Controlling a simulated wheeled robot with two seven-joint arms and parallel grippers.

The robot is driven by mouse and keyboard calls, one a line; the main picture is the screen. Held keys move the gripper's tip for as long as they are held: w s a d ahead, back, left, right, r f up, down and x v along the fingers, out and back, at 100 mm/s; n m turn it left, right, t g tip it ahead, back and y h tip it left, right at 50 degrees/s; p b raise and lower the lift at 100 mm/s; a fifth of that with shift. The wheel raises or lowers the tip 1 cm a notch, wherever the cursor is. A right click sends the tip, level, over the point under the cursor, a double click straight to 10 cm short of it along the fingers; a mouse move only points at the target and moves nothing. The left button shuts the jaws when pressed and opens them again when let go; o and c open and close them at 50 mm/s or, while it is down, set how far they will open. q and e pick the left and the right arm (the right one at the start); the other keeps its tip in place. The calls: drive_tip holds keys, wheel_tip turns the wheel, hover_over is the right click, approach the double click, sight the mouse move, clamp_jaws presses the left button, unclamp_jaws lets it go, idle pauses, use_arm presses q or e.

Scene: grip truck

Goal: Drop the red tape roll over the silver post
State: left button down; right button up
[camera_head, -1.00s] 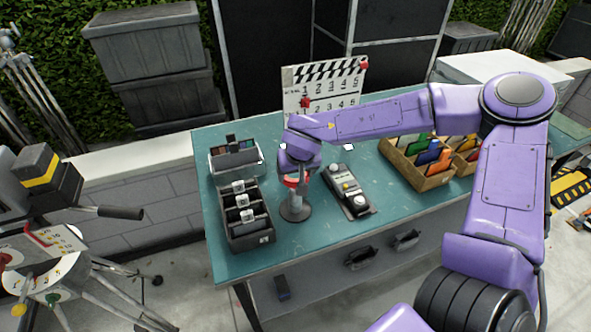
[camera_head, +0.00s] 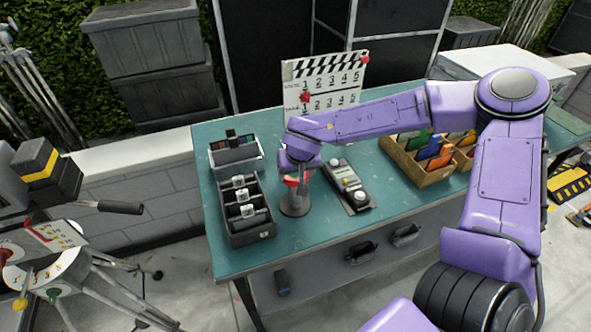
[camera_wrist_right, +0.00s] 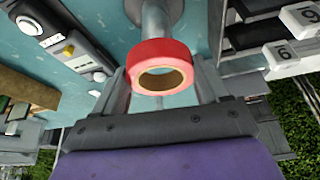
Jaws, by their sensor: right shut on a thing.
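The red tape roll (camera_head: 290,180) shows in the head view just under my right gripper (camera_head: 297,176), above the round base of the silver post (camera_head: 295,208). In the right wrist view my right gripper (camera_wrist_right: 161,82) is shut on the red tape roll (camera_wrist_right: 150,52), with a finger on each side and its tan core showing. The silver post (camera_wrist_right: 158,20) rises from its base and passes behind the roll. The post's top is hidden, so I cannot tell whether the roll is around it. My left gripper is not in view.
A black divided tray (camera_head: 248,237) stands left of the post, with a grey box (camera_head: 222,168) behind it. A control panel (camera_head: 347,190) lies to the right. A clapperboard (camera_head: 325,85) stands at the back. Wooden trays (camera_head: 425,179) sit farther right on the teal table (camera_head: 310,248).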

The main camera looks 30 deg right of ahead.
sight(296, 198)
drive_tip(key=shift+f+b, duration=2)
drive_tip(key=shift+f, duration=3.6)
drive_tip(key=shift+f, duration=0.1)
drive_tip(key=o, duration=1.1)
drive_tip(key=shift+r, duration=0.2)
drive_tip(key=v, duration=1)
drive_tip(key=shift+s+r+p, duration=0.1)
drive_tip(key=shift+r+p, duration=0.05)
drive_tip(key=shift+p, duration=0.15)
